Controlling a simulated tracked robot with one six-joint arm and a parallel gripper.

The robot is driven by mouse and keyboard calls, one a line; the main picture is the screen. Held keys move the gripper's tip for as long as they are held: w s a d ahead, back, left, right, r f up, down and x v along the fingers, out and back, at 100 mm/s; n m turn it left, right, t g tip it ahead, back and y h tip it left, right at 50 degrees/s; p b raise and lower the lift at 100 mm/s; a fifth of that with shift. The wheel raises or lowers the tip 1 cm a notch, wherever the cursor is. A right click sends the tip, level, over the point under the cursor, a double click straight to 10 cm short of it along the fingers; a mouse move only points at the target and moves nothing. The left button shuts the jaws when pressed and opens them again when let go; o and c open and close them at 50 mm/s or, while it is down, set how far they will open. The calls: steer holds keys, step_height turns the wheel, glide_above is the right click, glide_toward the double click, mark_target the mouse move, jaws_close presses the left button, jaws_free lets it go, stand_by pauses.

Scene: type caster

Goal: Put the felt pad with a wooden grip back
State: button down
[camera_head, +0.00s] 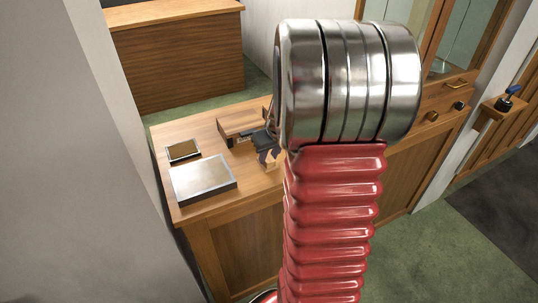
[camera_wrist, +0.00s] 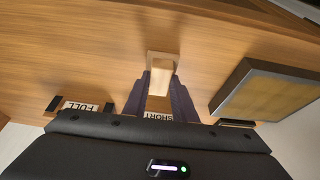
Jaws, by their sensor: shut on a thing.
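My gripper (camera_wrist: 162,84) points at the wooden table top in the wrist view. Its two dark fingers are shut on a pale wooden piece (camera_wrist: 162,64), which looks like the wooden grip of the felt pad. No felt face can be made out. In the head view my gripper (camera_head: 266,142) is low over the desk, partly hidden by my arm, with a bit of pale wood (camera_head: 268,159) below it. I cannot tell whether the held piece touches the desk.
A SHORT label (camera_wrist: 158,116) and a FULL label (camera_wrist: 82,106) lie near my gripper. A dark-rimmed tray with a tan inside (camera_wrist: 268,94) is close on the right.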

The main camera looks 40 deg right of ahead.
steer(key=shift+f, duration=0.1)
steer(key=c, duration=1.5)
jaws_free()
steer(key=shift+o, duration=0.2)
steer(key=v, duration=1.2)
steer(key=shift+a, duration=0.15)
